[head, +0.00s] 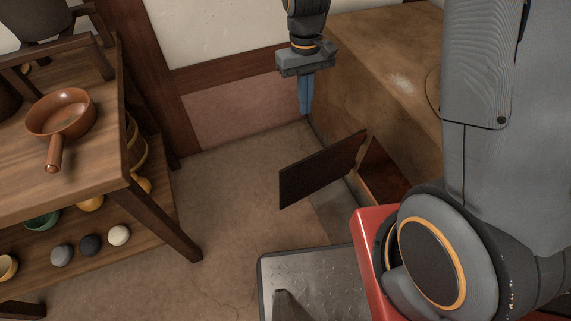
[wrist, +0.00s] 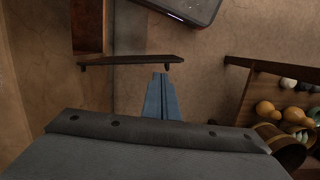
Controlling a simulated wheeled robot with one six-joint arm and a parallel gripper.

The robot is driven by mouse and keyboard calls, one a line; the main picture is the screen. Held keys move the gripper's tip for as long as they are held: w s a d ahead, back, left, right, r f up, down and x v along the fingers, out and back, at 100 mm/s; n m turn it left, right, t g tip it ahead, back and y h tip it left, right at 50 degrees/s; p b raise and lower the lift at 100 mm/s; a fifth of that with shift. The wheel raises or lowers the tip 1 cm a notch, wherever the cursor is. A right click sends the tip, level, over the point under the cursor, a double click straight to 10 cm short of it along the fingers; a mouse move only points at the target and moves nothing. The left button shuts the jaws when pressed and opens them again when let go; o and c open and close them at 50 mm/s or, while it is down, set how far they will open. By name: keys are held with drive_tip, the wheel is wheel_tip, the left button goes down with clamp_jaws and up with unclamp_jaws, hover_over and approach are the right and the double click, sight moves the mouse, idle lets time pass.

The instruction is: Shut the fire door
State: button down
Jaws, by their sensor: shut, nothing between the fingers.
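The fire door (head: 318,172) is a dark flat panel standing open, swung out from the side of a tan clay stove (head: 385,60). Its right edge meets the stove beside a reddish-brown opening (head: 388,172), and its free edge points left over the floor. In the wrist view the door (wrist: 125,61) is seen nearly edge-on from above, with the opening (wrist: 87,28) beyond it. My gripper (head: 306,110) points down with its blue fingers shut and empty, above and behind the door. In the wrist view the fingertips (wrist: 160,76) appear close to the door's free end; contact cannot be told.
A wooden shelf table (head: 90,185) on the left holds a brown pan (head: 61,115), with bowls and round things below. My base fills the front right. The floor (head: 225,220) between table and door is clear. A wall (head: 235,110) closes the back.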

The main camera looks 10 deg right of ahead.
drive_tip(key=w+a+f+n+b, duration=0.1)
drive_tip(key=w+a+f+b, duration=0.15)
drive_tip(key=f, duration=0.55)
drive_tip(key=w+a+f+n+b, duration=0.1)
drive_tip(key=w+a+f+b, duration=0.2)
drive_tip(key=f, duration=0.6)
drive_tip(key=shift+g+h, duration=0.3)
drive_tip(key=shift+g, duration=0.1)
drive_tip(key=x, duration=0.3)
drive_tip(key=s+x, duration=0.1)
drive_tip(key=x, duration=0.2)
drive_tip(key=s+x, duration=0.1)
drive_tip(key=x, duration=0.2)
drive_tip(key=shift+f, duration=0.2)
drive_tip(key=shift+s+d, duration=0.3)
drive_tip(key=shift+s, duration=0.5)
